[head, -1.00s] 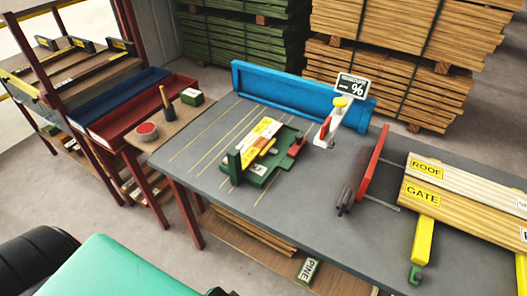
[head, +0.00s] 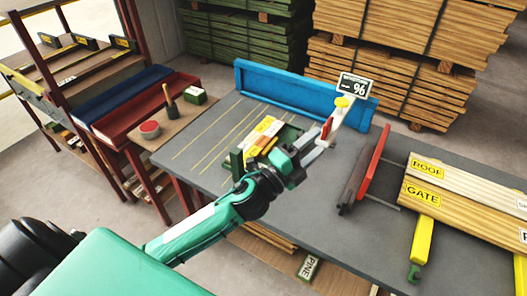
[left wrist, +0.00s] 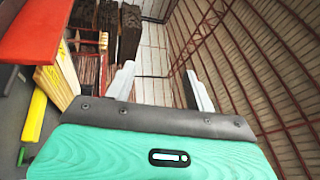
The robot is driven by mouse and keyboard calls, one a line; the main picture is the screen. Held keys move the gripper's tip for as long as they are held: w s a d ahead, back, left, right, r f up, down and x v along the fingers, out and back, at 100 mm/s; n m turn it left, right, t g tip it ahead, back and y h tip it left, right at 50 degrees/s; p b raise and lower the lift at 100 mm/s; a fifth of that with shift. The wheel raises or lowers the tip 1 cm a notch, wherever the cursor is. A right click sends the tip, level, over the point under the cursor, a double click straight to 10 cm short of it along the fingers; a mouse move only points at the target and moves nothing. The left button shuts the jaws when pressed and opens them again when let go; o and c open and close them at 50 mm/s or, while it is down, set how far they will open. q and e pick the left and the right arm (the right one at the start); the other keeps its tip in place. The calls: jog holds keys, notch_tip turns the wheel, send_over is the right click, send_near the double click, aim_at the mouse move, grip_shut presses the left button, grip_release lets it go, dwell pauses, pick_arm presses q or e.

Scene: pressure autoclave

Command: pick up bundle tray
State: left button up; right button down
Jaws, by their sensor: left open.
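The green bundle tray (head: 237,160) lies on the grey worktable, with a white and yellow labelled bundle (head: 264,130) in it. My left gripper (head: 320,142) is over the right part of the tray, its fingers apart and pointing right in the head view. My gripper and wrist hide the tray's right and front parts; I cannot tell whether they touch it. In the left wrist view the two fingers (left wrist: 160,88) are spread with nothing between them, and the tray does not show. My right gripper is not in view.
The grey worktable (head: 205,150) has a blue fence (head: 285,92) behind and a moisture display (head: 355,88) near the gripper. A red plate (head: 373,160) stands to the right, before the ROOF and GATE boards (head: 430,195). A red can (head: 150,129) is at left.

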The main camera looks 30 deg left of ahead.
pick_arm(q)
jog(key=d+r+m+g+h, duration=0.3)
jog(key=d+m+g+h, duration=0.2)
jog(key=m+h, duration=0.5)
jog(key=m+g+y, duration=1.4)
jog(key=m+y, duration=0.5)
jog(key=m, duration=0.4)
send_over(237, 153)
notch_tip(237, 153, down, 8)
jog(key=shift+r, duration=0.15)
jog(key=shift+s+a+f+n, duration=0.1)
jog(key=shift+a+f+n, duration=0.1)
jog(key=shift+f+n, duration=0.1)
notch_tip(237, 153, down, 8)
jog(key=shift+r+p, duration=0.15)
jog(key=shift+p, duration=1)
jog(key=shift+d+f+p, duration=0.1)
jog(key=shift+f+p, duration=0.35)
jog(key=shift+f, duration=0.05)
jog(key=f, duration=0.1)
jog(key=w+f+p, duration=0.1)
jog(key=f, duration=0.1)
jog(key=shift+f+p, duration=0.25)
jog(key=shift+p, duration=0.05)
jog(key=shift+f, duration=0.45)
